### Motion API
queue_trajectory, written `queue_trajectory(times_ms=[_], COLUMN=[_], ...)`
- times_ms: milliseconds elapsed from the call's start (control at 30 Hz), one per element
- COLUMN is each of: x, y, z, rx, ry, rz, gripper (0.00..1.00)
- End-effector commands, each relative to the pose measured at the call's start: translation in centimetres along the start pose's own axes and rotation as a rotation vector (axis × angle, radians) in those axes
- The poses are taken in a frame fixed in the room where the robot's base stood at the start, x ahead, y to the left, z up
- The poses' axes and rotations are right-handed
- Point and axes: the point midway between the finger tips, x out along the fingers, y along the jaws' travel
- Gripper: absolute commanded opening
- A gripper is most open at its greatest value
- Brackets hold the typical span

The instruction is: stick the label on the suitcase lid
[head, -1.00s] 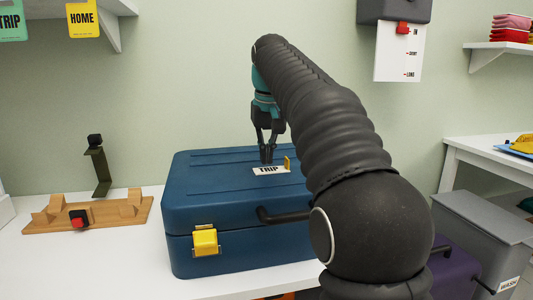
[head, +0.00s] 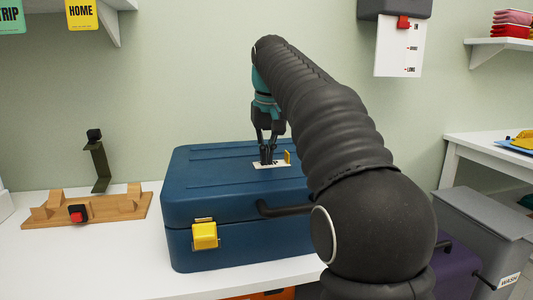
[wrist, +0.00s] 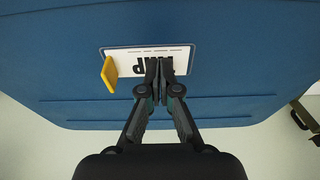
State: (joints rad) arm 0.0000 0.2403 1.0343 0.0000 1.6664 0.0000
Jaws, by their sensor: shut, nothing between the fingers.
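The blue suitcase (head: 210,185) stands shut on the white bench, with a yellow latch (head: 205,235) on its front. The white label (head: 284,165) lies flat on its lid, with a yellow tab (head: 287,156) standing up at one end. In the wrist view the label (wrist: 130,58) shows part of its black lettering, and its yellow tab (wrist: 110,73) is left of the fingers. My gripper (head: 268,163) is shut with its fingertips over the label. In the wrist view the fingertips (wrist: 159,65) cover part of the lettering. They look in contact, but I cannot be sure.
A wooden stand (head: 90,207) with a red button and a dark upright bracket (head: 100,170) are left of the suitcase. A grey bin (head: 485,225) and a white table (head: 490,150) are at right. Free bench shows at front left.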

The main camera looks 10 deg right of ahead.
Motion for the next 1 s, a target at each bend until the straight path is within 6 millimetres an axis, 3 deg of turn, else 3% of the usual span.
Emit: queue_trajectory(times_ms=[500,1000], x=[0.2,-2.8], y=[0.0,0.0], z=[0.0,-0.6], rx=[0.000,0.000], ry=[-0.002,0.000], rz=[0.000,0.000], gripper=[0.00,0.00])
